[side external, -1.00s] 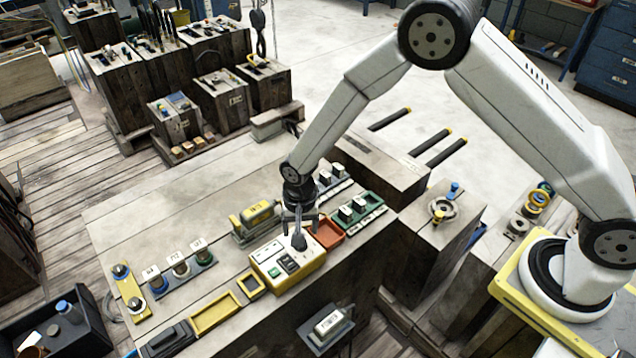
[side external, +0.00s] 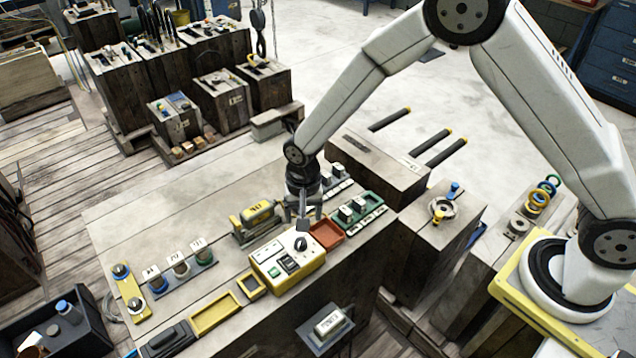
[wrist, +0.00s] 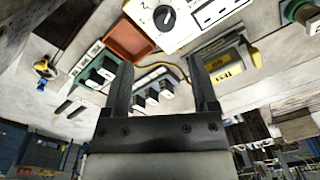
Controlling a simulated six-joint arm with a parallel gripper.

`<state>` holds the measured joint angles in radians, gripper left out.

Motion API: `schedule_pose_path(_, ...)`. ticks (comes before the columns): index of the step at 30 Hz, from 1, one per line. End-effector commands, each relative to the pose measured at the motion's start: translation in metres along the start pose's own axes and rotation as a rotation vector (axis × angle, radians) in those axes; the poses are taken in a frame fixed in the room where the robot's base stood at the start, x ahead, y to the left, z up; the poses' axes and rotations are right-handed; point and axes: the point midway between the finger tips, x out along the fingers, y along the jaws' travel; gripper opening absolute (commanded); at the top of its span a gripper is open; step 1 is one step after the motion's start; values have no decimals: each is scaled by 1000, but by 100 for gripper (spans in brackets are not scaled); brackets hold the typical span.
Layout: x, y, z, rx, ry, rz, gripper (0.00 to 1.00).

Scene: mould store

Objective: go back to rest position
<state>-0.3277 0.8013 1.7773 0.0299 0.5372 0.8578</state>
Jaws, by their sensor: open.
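My gripper (side external: 303,217) is open and empty. It hangs a little above the yellow control box (side external: 285,268) at its back edge, apart from the box's black knob (side external: 301,244). In the wrist view my gripper's two fingers (wrist: 162,85) stand apart with nothing between them. The control box, with its white top and black knob (wrist: 164,17), lies beyond the fingertips there.
A yellow device (side external: 257,216) stands left of my gripper. A red tray (side external: 327,235) and a green rack (side external: 361,209) with several dark, white-topped blocks are to the right. Several labelled jars (side external: 180,267) stand at left. The air above the bench is clear.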

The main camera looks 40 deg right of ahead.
Motion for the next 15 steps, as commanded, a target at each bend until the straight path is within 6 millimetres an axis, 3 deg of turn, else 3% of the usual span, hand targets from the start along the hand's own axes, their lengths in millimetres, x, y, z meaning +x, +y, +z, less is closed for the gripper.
schedule_pose_path(8,-40,38,-6,-101,35,-26,76)
schedule_pose_path(15,-79,88,-2,-233,83,-46,76)
